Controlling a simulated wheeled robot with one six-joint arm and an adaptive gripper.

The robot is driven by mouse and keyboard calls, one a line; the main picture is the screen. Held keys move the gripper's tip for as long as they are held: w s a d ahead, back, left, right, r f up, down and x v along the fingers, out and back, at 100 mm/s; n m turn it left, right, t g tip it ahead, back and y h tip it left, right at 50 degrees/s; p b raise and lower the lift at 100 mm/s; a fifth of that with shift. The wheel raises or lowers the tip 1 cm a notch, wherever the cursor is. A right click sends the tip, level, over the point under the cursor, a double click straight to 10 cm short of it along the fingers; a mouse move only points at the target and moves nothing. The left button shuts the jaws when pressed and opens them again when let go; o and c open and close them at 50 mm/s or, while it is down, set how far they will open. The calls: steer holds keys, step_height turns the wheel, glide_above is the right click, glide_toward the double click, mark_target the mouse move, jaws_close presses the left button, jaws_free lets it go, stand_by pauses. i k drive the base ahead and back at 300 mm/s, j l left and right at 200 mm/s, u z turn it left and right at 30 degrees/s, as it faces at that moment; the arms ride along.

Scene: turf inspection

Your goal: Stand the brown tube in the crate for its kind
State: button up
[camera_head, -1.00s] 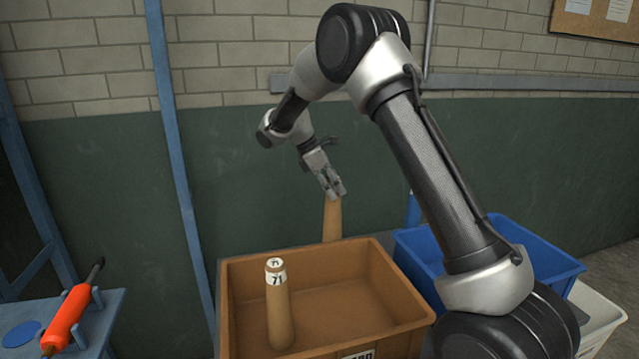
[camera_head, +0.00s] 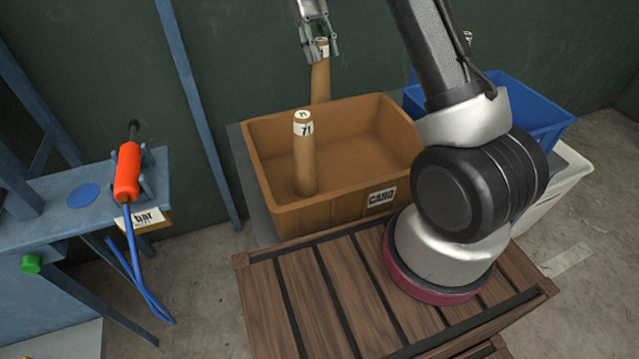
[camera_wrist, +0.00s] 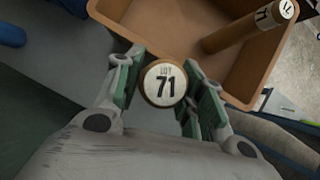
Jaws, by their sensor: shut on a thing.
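My gripper (camera_head: 320,48) is shut on a brown tube (camera_head: 320,80) near its top end. In the head view the held tube hangs upright, slightly tilted, behind the back rim of the brown crate (camera_head: 282,215), which hides its lower end. In the wrist view my gripper (camera_wrist: 165,82) has the tube's round top (camera_wrist: 165,83), reading LOT 71, between its fingers, over or beside the crate's edge (camera_wrist: 190,68). I cannot tell its height there. Another brown tube (camera_head: 304,160), marked 71, stands inside at the left.
A blue crate (camera_head: 540,115) stands to the right, partly behind my arm, with a white bin (camera_head: 565,190) below it. A blue bench (camera_head: 60,205) at left holds an orange-handled tool (camera_head: 127,172). Wooden slats (camera_head: 330,290) lie in front. The brown crate's right side looks clear.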

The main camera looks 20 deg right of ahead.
mark_target(366, 172)
steer(key=j+z, duration=0.15)
steer(key=j, duration=1.2)
steer(key=k+j, duration=0.3)
steer(key=k+l, duration=0.15)
steer(key=k, duration=0.45)
steer(key=k+l+u, duration=0.1)
steer(key=k, duration=0.5)
steer(key=l+z, duration=0.25)
steer(key=l, duration=0.15)
steer(key=i+l+z, duration=0.25)
steer(key=k+l, duration=0.1)
